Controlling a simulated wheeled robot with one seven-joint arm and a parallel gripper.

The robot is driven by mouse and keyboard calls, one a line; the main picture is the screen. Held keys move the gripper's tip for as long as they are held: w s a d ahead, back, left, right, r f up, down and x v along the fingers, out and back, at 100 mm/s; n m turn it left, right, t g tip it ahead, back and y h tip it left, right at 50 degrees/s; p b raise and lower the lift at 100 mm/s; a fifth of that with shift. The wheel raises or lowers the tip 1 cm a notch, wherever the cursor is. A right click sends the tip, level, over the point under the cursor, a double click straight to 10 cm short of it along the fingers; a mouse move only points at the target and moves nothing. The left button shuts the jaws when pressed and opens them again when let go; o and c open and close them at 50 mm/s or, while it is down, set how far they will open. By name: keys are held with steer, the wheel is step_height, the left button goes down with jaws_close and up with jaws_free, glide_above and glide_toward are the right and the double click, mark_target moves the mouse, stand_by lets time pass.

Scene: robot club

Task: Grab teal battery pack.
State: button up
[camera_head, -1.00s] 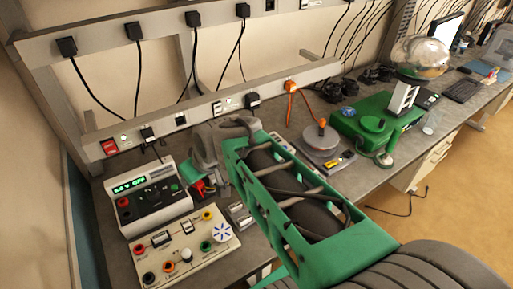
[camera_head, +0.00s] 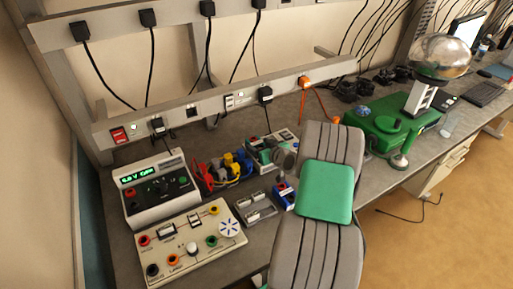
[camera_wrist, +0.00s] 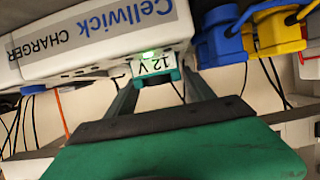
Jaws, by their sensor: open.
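The teal battery pack (camera_wrist: 152,77), with a white "12 V" label, sits at the edge of a white charger (camera_wrist: 100,35) in the wrist view. The charger is marked "Cellwick CHARGER", and a green light glows beside the pack. My gripper (camera_wrist: 160,90) is open, with one finger on each side of the pack's line; I cannot tell whether either finger touches it. In the head view the charger (camera_head: 268,152) is partly behind my arm, and I cannot make out the pack there.
Blue and yellow plugs (camera_wrist: 240,40) stand close beside the charger. A rail with hanging cables runs behind.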

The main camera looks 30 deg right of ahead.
mark_target(256, 142)
steer(key=shift+x, duration=1.2)
steer(key=shift+c, duration=0.4)
steer(key=shift+r, duration=0.1)
jaws_close()
